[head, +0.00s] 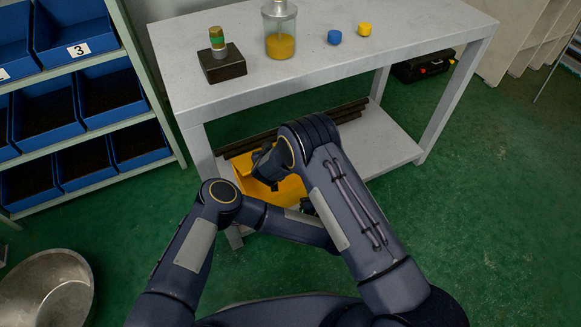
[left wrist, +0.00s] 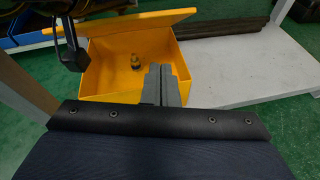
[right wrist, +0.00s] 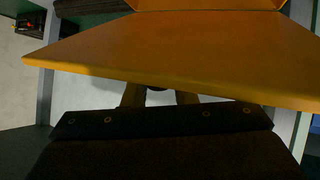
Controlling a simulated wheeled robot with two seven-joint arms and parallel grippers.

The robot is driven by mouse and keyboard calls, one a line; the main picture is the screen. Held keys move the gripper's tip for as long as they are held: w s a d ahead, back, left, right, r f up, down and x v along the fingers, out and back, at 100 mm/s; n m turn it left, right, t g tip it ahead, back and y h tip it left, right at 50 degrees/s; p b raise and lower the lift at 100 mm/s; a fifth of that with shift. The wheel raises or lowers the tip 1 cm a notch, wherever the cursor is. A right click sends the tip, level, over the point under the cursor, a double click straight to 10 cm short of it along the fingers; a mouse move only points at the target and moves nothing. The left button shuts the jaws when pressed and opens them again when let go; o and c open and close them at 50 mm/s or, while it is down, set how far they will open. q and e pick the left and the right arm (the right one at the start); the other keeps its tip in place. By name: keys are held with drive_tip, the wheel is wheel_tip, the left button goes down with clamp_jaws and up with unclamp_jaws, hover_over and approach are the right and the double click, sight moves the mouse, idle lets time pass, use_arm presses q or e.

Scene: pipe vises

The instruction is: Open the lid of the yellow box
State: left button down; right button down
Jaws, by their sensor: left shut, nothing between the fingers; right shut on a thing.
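The yellow box (left wrist: 120,75) sits on the table's lower shelf; my arms partly cover it in the head view (head: 290,190). Its lid (left wrist: 125,22) is raised and the box stands open in the left wrist view. A small brass-coloured fitting (left wrist: 134,62) is inside. My right gripper (left wrist: 75,55) is shut on the lid near its left end. In the right wrist view the lid (right wrist: 165,60) fills much of the picture and hides the fingertips. My left gripper (left wrist: 160,72) is shut and empty, in front of the box's open side.
Dark pipes (left wrist: 220,25) lie on the shelf behind the box; the shelf to the right is bare. The tabletop (head: 330,75) above carries a vise block (head: 222,65), a jar (head: 279,35), a blue cap (head: 334,37) and a yellow cap (head: 364,30). Blue bins (head: 75,40) stand left.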

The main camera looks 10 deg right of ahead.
drive_tip(key=shift+a+r, duration=0.1)
drive_tip(key=shift+r, duration=0.05)
use_arm(q)
drive_tip(key=w+a+n+y, duration=0.1)
drive_tip(key=w+a, duration=0.1)
drive_tip(key=w, duration=0.3)
drive_tip(key=w+a+f+n+g+y, duration=0.1)
drive_tip(key=w+a+n, duration=0.1)
drive_tip(key=w, duration=0.3)
drive_tip(key=shift+w+a+f, duration=0.25)
drive_tip(key=shift+a+f, duration=0.05)
drive_tip(key=shift+a, duration=0.15)
drive_tip(key=shift+w+a+r+g, duration=0.15)
drive_tip(key=shift+w+r+g, duration=0.25)
drive_tip(key=shift+r, duration=0.35)
use_arm(e)
drive_tip(key=shift+f, duration=0.2)
drive_tip(key=c, duration=1.2)
unclamp_jaws()
drive_tip(key=shift+s+f, duration=0.1)
